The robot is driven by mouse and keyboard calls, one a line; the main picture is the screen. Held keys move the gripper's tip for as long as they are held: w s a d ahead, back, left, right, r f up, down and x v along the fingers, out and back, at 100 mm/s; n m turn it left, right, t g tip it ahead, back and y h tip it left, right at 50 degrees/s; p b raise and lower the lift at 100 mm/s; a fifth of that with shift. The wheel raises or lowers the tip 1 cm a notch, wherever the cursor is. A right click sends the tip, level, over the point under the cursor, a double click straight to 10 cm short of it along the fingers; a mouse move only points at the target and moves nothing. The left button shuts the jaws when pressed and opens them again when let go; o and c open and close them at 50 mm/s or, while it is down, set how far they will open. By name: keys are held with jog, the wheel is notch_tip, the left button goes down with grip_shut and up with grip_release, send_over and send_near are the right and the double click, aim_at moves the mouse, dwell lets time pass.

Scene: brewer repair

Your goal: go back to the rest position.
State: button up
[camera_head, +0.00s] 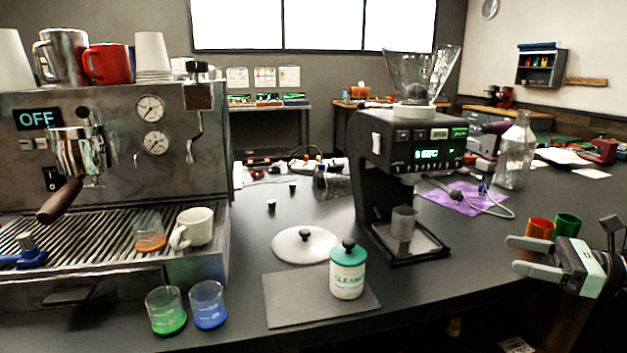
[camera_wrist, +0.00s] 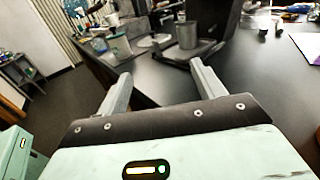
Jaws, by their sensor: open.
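My gripper (camera_head: 514,254) is at the right of the head view, near the counter's front right edge. Its two grey fingers point left, spread apart with nothing between them. In the wrist view my gripper (camera_wrist: 158,88) also shows both fingers apart and empty. Beyond the fingertips there is bare dark counter (camera_wrist: 160,75), with the grinder's metal cup (camera_wrist: 187,35) farther off.
An orange cup (camera_head: 539,229) and a green cup (camera_head: 567,225) stand close behind my gripper. A black grinder (camera_head: 410,130) with a clear hopper stands left of it. A cleaner jar (camera_head: 347,275) stands on a dark mat (camera_head: 290,305). An espresso machine (camera_head: 110,130) fills the left.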

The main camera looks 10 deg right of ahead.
jog(key=s+a+n+g+h+p, duration=0.1)
jog(key=s+a+n+g, duration=0.2)
jog(key=a+n+g, duration=0.6)
jog(key=s+a+n+g+h+p, duration=0.15)
jog(key=a+n+g, duration=0.3)
jog(key=a, duration=0.85)
jog(key=s+a+r+n+t+h+p, duration=0.2)
jog(key=s+a+n+h, duration=0.9)
jog(key=n, duration=0.8)
jog(key=shift+s+a+r+p, duration=0.35)
jog(key=shift+s+r, duration=0.1)
jog(key=shift+r, duration=0.1)
